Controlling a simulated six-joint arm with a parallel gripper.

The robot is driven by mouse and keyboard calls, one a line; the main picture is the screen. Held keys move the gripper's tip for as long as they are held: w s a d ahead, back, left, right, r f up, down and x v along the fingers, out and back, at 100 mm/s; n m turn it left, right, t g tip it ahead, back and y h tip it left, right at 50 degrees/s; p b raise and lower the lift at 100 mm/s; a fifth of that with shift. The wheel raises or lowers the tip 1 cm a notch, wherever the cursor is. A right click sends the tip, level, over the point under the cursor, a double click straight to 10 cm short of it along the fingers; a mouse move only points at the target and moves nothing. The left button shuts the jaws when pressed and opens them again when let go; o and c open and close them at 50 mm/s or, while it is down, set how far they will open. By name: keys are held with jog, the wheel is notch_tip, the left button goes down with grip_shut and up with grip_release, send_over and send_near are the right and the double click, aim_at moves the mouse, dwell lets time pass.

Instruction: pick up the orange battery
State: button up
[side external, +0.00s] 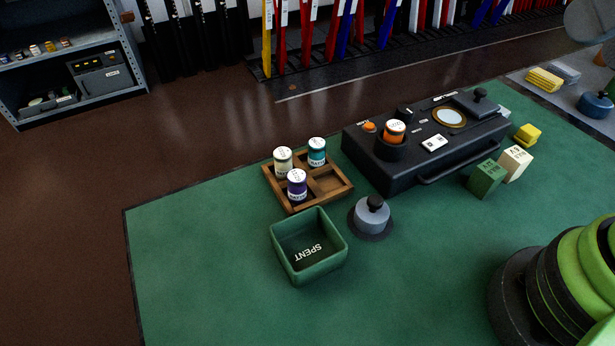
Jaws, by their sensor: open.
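The orange battery (395,132) has a pale top and stands upright in a round black holder (391,150) on top of the black device (375,171). Its lower part is hidden by the holder's rim. My gripper is not clearly visible in this view, so nothing shows of it near the battery.
A wooden tray (293,206) left of the device holds cream (283,161), teal (317,153) and purple (297,185) batteries, with one compartment empty. In front are an empty green SPENT bin (283,267) and a grey knobbed weight (372,216). Blocks (486,178) stand right. The front mat is clear.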

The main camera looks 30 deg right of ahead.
jog(key=shift+c, duration=0.6)
jog(key=n+g+h, duration=0.2)
jog(key=n+g, duration=0.5)
send_over(395, 125)
jog(key=f, duration=1.5)
jog(key=shift+d+f, duration=0.2)
jog(key=shift+f, duration=0.1)
notch_tip(395, 125, down, 6)
jog(key=shift+a+r, duration=0.15)
